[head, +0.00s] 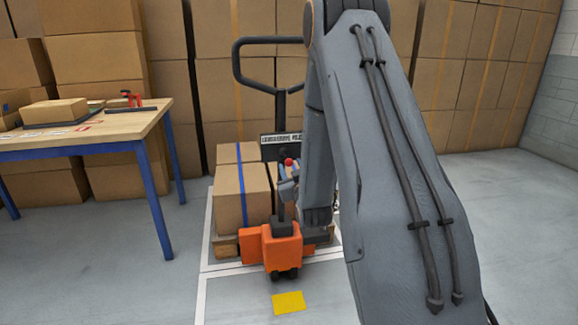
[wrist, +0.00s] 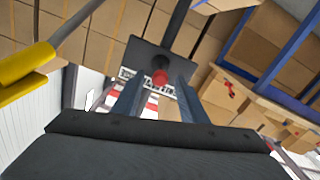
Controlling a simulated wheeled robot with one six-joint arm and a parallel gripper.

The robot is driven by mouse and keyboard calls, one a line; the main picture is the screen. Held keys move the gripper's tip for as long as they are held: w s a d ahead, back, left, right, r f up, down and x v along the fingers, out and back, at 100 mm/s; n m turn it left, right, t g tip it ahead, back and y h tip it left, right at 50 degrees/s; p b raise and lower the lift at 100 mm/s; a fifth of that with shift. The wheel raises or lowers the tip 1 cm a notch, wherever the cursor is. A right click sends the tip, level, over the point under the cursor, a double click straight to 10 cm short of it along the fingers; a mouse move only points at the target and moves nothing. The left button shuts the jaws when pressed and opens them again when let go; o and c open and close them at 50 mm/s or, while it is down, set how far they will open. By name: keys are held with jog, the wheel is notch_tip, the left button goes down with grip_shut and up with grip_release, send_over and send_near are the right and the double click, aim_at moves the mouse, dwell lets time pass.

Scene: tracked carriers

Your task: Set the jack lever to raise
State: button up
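The pallet jack has an orange body (head: 270,248) and a black tiller with a loop handle (head: 237,62). A dark plate with a lettered white strip (head: 281,139) sits on the tiller; the lettering is too small to read surely. The jack lever's red knob (head: 289,162) shows just below the strip, and in the wrist view (wrist: 160,77) in front of the plate. My gripper (head: 287,186) is at the knob. In the wrist view my gripper's fingers (wrist: 158,92) are apart, one on each side of the knob, with gaps visible. The lever's shaft and setting are hard to tell.
Boxes on a pallet (head: 228,247) stand behind the jack body. A wooden table with blue legs (head: 100,128) is at left, bearing a box and a red-handled tool. Stacked cartons (head: 235,105) fill the back. A yellow floor mark (head: 289,302) lies in front; floor there is clear.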

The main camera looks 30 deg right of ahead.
aim_at(290, 165)
jog(key=shift+x, duration=1.85)
grip_shut()
